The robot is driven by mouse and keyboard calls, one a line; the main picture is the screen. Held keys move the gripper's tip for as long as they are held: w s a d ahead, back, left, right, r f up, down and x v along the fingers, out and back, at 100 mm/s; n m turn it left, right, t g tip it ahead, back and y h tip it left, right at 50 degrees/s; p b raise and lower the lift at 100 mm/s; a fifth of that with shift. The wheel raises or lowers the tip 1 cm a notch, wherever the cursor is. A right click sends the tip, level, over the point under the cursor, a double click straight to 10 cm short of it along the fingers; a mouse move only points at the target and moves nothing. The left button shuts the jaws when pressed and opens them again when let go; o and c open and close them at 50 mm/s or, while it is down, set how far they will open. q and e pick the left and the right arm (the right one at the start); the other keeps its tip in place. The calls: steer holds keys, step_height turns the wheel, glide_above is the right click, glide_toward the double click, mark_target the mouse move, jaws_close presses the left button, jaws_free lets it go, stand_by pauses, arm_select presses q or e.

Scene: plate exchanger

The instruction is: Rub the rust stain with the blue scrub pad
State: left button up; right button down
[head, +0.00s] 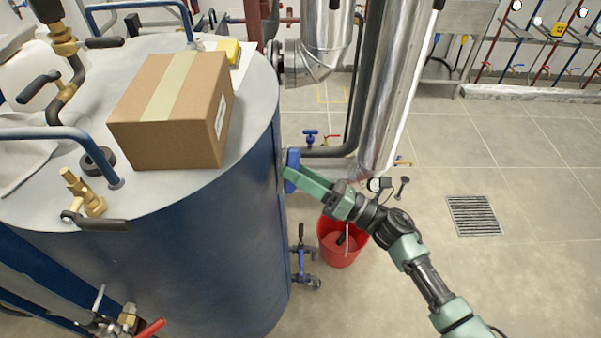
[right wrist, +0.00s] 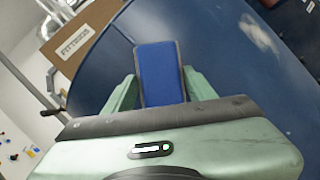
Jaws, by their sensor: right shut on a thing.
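The blue scrub pad (head: 291,166) is held upright at the right side of the blue tank (head: 215,245). My right gripper (head: 298,178) is shut on the pad. In the right wrist view the pad (right wrist: 160,74) stands between the green fingers (right wrist: 158,92), with the tank's blue wall (right wrist: 215,45) behind it. I cannot tell whether the pad touches the wall. No rust stain can be made out in either view; the pad hides part of the wall. A pale patch (right wrist: 260,35) shows on the wall at upper right. My left gripper is not in view.
A cardboard box (head: 165,145) and brass valve fittings (head: 83,195) stand on the tank top. A red bucket (head: 333,254) is on the floor below my right forearm. Silver pipes (head: 395,90) rise behind the gripper. The floor at right, around a drain grate (head: 474,215), is clear.

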steer(key=shift+w+a, duration=0.15)
steer(key=shift+a, duration=0.75)
steer(key=shift+w+d+f+b, duration=0.15)
steer(key=shift+w+d+b, duration=0.05)
steer(key=shift+w+b, duration=0.65)
steer(key=shift+w+d+b, duration=0.25)
steer(key=shift+w+b, duration=0.65)
steer(key=shift+w, duration=0.2)
steer(key=shift+a, duration=0.1)
steer(key=shift+s+a+r, duration=0.1)
steer(key=shift+s+r, duration=0.1)
steer(key=shift+s, duration=0.05)
steer(key=shift+s+a+p, duration=0.2)
steer(key=shift+s, duration=0.7)
steer(key=shift+s+a+p, duration=0.15)
steer(key=shift+s+a, duration=0.05)
steer(key=shift+s, duration=0.65)
